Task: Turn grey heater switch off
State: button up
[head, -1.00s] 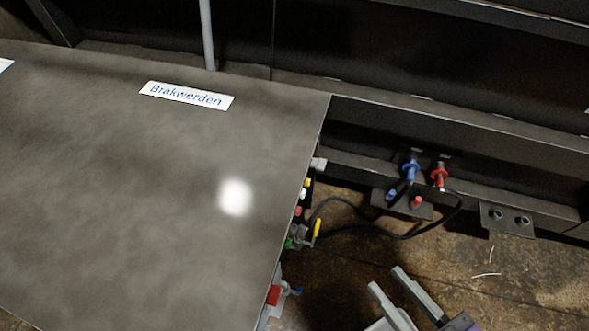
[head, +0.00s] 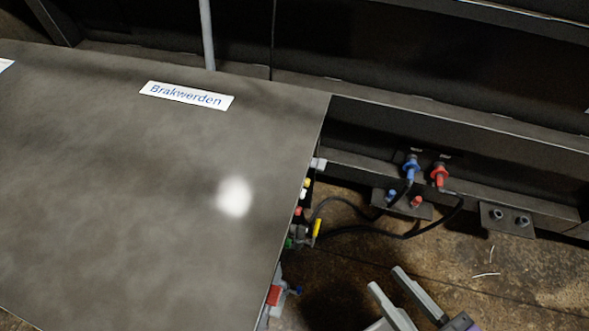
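My gripper (head: 392,278) is at the bottom of the head view, right of the dark panel. Its two grey fingers stand apart with nothing seen between them. Small controls sit along the panel's right side: a yellow part (head: 317,228), a red part (head: 274,295) on a grey mount and small red, green and white pieces. They are seen edge-on and partly hidden by the panel. I cannot tell which of them, if any, is the grey heater switch, nor its position. The gripper is apart from these parts, to their right.
The large dark panel (head: 120,190) with a "Brakwerden" label (head: 187,95) fills the left. Blue (head: 411,168) and red (head: 439,175) connectors with black cables (head: 385,235) are at the back right. A bracket with two fittings (head: 507,219) is farther right. Brown floor (head: 530,275) lies open at lower right.

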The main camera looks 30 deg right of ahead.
aim_at(319, 164)
jog(key=i+l, duration=0.1)
jog(key=l, duration=0.5)
jog(key=i+l+z, duration=0.1)
jog(key=l, duration=0.2)
jog(key=i+l+z, duration=0.15)
jog(key=i+l, duration=0.05)
jog(key=l, duration=0.05)
